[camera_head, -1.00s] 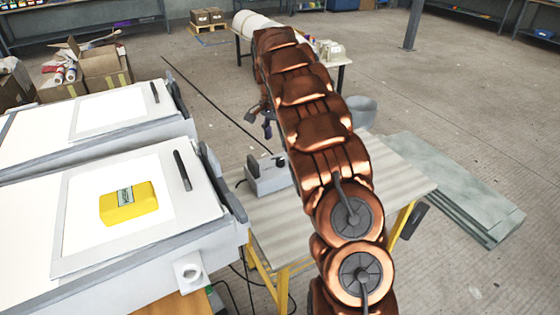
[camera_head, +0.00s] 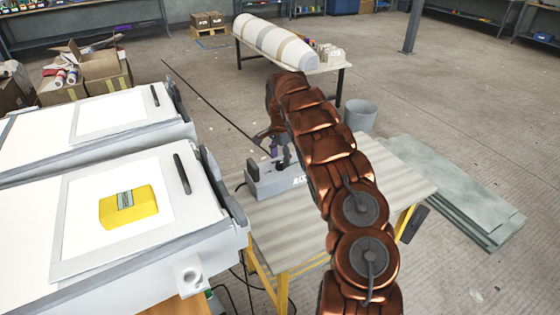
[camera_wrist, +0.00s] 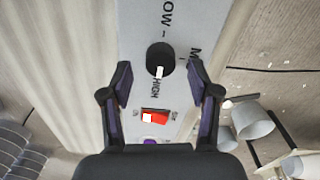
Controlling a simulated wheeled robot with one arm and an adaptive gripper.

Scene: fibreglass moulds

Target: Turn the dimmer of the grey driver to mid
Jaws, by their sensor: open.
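The grey driver (camera_head: 272,184) sits on the striped bench and is partly hidden by my arm. In the wrist view its top panel (camera_wrist: 137,22) shows LOW, HIGH and a partly hidden label starting with M. Its black dimmer knob (camera_wrist: 158,54) has a white pointer mark (camera_wrist: 159,72), which is on the side by HIGH. A red rocker switch (camera_wrist: 155,116) is below the knob in that view. My gripper (camera_wrist: 159,76) is open, with a finger on each side of the knob in the picture. I see no contact. In the head view my gripper (camera_head: 277,148) is at the driver's top.
The bench (camera_head: 400,168) is bare to the right of the driver. A yellow device (camera_head: 128,207) lies on a white panel at the left. A grey bucket (camera_head: 360,115) and stacked grey sheets (camera_head: 465,205) are on the floor beyond the bench.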

